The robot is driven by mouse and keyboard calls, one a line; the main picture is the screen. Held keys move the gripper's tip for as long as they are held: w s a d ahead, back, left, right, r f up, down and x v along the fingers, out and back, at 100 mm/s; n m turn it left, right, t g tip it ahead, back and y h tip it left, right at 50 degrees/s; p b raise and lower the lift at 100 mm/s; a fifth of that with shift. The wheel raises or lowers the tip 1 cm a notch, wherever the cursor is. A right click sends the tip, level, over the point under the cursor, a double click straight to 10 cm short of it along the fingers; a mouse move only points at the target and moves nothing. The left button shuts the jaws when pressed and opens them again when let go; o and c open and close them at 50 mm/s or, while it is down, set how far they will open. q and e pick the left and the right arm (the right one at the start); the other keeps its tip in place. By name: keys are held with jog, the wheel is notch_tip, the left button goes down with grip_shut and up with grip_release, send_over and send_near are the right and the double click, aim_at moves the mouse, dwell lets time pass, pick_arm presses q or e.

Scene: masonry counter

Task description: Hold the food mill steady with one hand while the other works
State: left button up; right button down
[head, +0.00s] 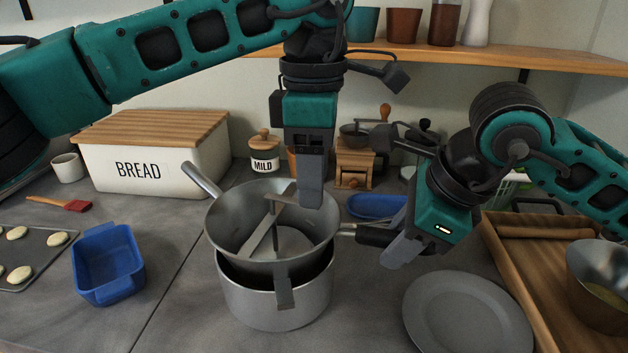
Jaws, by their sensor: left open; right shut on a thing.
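The food mill (232,233) is a metal bowl with a crossbar and a central crank shaft, sitting in a metal pot (270,308) on the counter. A bare metal handle (203,180) sticks out to its upper left. A dark-gripped handle (375,236) sticks out to its right; I cannot tell whether it belongs to the mill or the pot. My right gripper (398,240) is shut on this dark handle, its fingers partly covering it. My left gripper (312,193) is open and points down over the right rear side of the mill; its finger gap is seen edge-on.
A blue dish (107,285) and a baking tray (38,262) lie left. A grey plate (466,318) and a wooden tray (520,275) are at right.

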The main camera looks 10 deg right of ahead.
pick_arm(q)
jog(key=shift+r, duration=2.7)
pick_arm(e)
jog(key=c, duration=0.7)
grip_release()
jog(key=shift+r, duration=0.1)
pick_arm(q)
jog(key=shift+s, duration=0.1)
pick_arm(e)
jog(key=v, duration=1.2)
jog(key=shift+w, duration=0.1)
